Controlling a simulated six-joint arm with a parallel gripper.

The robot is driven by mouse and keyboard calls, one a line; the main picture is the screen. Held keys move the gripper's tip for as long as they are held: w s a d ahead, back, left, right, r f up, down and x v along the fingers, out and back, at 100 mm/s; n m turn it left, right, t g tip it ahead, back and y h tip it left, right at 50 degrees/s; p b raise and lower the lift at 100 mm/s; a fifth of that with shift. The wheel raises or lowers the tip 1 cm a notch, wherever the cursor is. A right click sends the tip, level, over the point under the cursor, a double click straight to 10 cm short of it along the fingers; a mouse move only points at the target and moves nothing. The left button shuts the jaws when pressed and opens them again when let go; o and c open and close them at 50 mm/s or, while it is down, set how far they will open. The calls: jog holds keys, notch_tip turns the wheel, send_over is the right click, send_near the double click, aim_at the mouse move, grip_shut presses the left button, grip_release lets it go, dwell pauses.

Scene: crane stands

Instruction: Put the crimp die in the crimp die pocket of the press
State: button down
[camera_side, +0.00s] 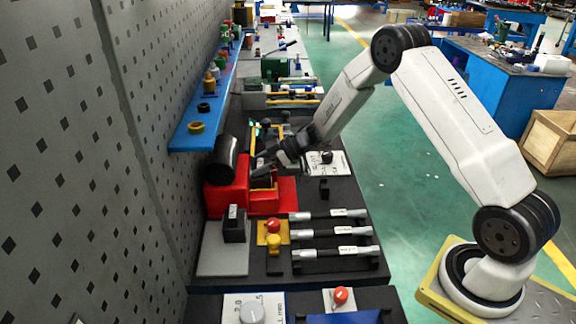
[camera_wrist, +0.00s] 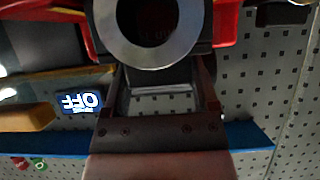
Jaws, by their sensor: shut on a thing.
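The red press (camera_side: 228,198) stands against the wall side of the bench, with a black cylinder (camera_side: 221,158) at its upper left. My gripper (camera_side: 264,165) reaches in from the right, low over the press opening. It is shut on the crimp die (camera_side: 261,181), a small dark piece mostly hidden among the fingers and the press. The pocket is hidden there, so I cannot tell whether the die touches it. In the wrist view a grey ring with a dark centre (camera_wrist: 195,28) fills the top, with red press parts (camera_wrist: 228,22) beside it.
A black block (camera_side: 235,226) stands on a grey plate in front of the press. A red knob (camera_side: 273,225) on a yellow base is beside it. Several black-and-silver bars (camera_side: 335,232) lie to the right. A blue shelf (camera_side: 205,128) juts from the perforated wall, close behind the press.

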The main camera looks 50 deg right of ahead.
jog(key=shift+f, duration=1.5)
jog(key=shift+f, duration=0.1)
grip_release()
jog(key=shift+f, duration=0.1)
jog(key=shift+s+d+r, duration=0.1)
jog(key=shift+d+r, duration=0.05)
jog(key=shift+r, duration=0.1)
jog(key=v, duration=1.1)
jog(key=shift+s+d, duration=0.2)
jog(key=shift+s, duration=0.1)
jog(key=shift+r, duration=0.1)
